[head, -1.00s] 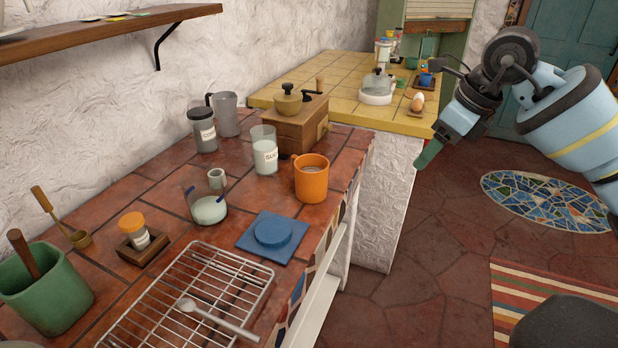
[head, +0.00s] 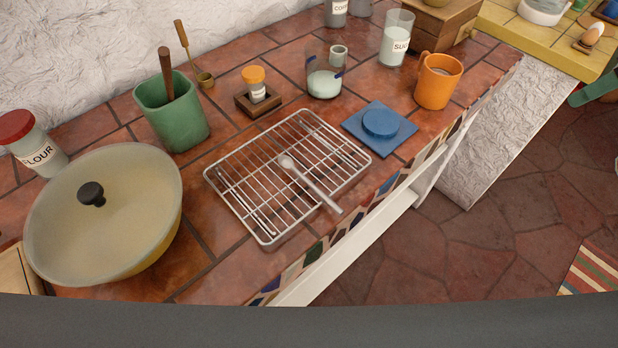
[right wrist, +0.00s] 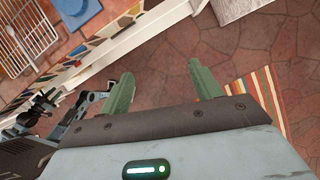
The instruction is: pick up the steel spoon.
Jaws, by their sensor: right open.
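The steel spoon (head: 311,184) lies on the wire rack (head: 217,189) on the tiled counter. Its bowl is near the middle of the rack, and its handle reaches over the rack's front edge. In the right wrist view my right gripper (right wrist: 157,83) is open and empty over the floor. The rack (right wrist: 27,35) shows at the upper left there.
A large lidded pan (head: 130,215) stands left of the rack, with a green pot (head: 180,125) behind. A blue lid (head: 380,123) on a blue square and an orange mug (head: 437,82) stand to the right. The counter's mosaic edge (head: 385,187) is in front.

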